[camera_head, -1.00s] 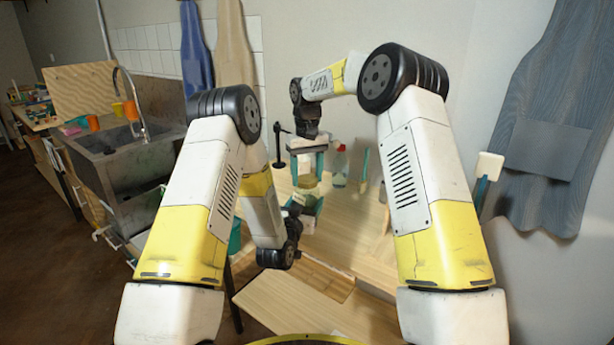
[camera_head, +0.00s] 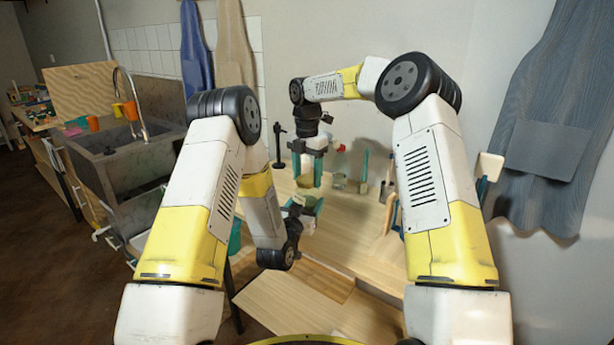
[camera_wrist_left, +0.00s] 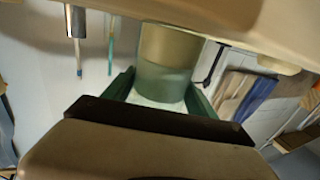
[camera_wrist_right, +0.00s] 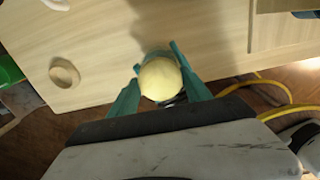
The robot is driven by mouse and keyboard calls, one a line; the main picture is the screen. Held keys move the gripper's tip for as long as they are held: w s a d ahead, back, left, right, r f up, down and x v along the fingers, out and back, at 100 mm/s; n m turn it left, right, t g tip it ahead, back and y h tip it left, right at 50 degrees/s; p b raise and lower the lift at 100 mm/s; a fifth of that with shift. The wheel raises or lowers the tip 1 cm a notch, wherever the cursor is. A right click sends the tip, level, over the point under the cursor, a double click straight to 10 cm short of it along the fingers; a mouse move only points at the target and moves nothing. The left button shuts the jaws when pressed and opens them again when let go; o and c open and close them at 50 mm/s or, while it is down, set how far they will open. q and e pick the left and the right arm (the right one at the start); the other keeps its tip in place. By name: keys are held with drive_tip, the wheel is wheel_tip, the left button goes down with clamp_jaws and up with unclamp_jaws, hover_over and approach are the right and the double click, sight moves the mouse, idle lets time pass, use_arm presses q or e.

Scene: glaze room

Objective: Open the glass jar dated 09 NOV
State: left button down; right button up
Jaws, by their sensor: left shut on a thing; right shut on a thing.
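In the head view my left gripper (camera_head: 306,208) is low over the table. In the left wrist view its teal fingers are shut around a cylinder, the jar (camera_wrist_left: 158,82), greenish near the fingers and beige at its other end. No date can be read. My right gripper (camera_head: 308,170) is just above the left one, pointing down. In the right wrist view its fingers are shut on a pale yellow round lid (camera_wrist_right: 160,78), which hides most of what is under it. I cannot tell whether lid and jar touch.
A clear container (camera_head: 339,181) and a red item (camera_head: 341,148) stand behind the grippers. A black stand (camera_head: 279,145) is at the back left. A pale ring (camera_wrist_right: 65,72) lies on the table.

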sight(307, 179)
drive_tip(key=shift+r, duration=0.25)
idle(0.6)
drive_tip(key=shift+r, duration=0.9)
drive_tip(key=shift+r, duration=2)
use_arm(q)
drive_tip(key=shift+c, duration=1)
unclamp_jaws()
